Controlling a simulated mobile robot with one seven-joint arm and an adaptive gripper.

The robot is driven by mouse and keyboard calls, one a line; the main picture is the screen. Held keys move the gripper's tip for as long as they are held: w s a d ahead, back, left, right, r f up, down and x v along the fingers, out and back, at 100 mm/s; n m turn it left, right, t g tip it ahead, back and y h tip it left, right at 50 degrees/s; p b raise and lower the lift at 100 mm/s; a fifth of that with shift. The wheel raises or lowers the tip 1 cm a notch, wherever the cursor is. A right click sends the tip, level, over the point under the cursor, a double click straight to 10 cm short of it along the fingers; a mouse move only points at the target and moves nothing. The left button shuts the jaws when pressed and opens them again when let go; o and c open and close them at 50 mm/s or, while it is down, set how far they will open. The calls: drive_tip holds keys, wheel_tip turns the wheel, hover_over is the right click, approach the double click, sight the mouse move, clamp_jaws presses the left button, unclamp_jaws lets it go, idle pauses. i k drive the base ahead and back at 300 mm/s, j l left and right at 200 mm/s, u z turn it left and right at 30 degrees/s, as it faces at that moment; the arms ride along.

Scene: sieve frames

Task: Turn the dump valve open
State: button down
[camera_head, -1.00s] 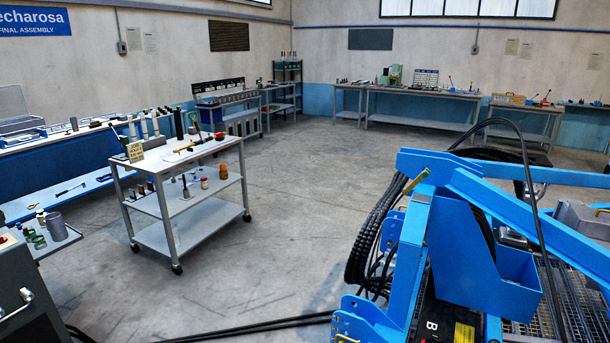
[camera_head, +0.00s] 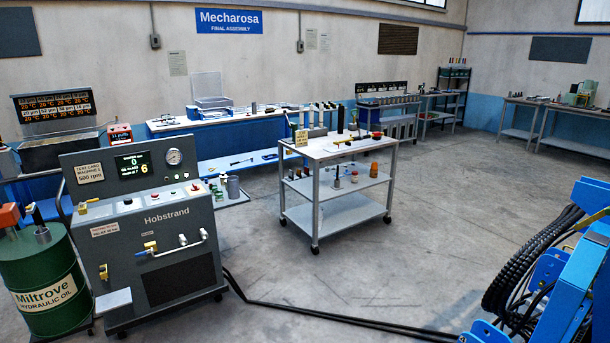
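A dark grey Hobstrand test cart (camera_head: 190,277) stands at the left of the head view. Its front has a yellow-handled valve (camera_head: 150,247), and a smaller yellow fitting (camera_head: 103,271) sits lower at its left. A silver bar handle (camera_head: 183,244) is on the front. The display (camera_head: 132,164) shows 0 and 6, beside a round gauge (camera_head: 174,156). My gripper is not in view.
A green oil drum (camera_head: 45,285) stands left of the cart. A white trolley (camera_head: 345,214) stands in the middle. Black hoses (camera_head: 330,317) run along the floor from the cart to the right. A blue machine (camera_head: 570,290) is at right. Floor (camera_head: 430,245) between is clear.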

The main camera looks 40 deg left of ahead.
sight(81, 204)
drive_tip(key=j+u, duration=0.15)
drive_tip(key=u, duration=0.2)
drive_tip(key=j+u, duration=0.15)
drive_tip(key=u, duration=0.25)
drive_tip(key=j+u, duration=0.1)
drive_tip(key=u, duration=0.25)
drive_tip(key=i+j+u, duration=0.15)
drive_tip(key=j+u, duration=0.25)
drive_tip(key=i+j+u, duration=0.2)
drive_tip(key=u, duration=0.2)
drive_tip(key=i+j+u, duration=0.4)
drive_tip(key=i+j, duration=0.6)
drive_tip(key=i, duration=0.2)
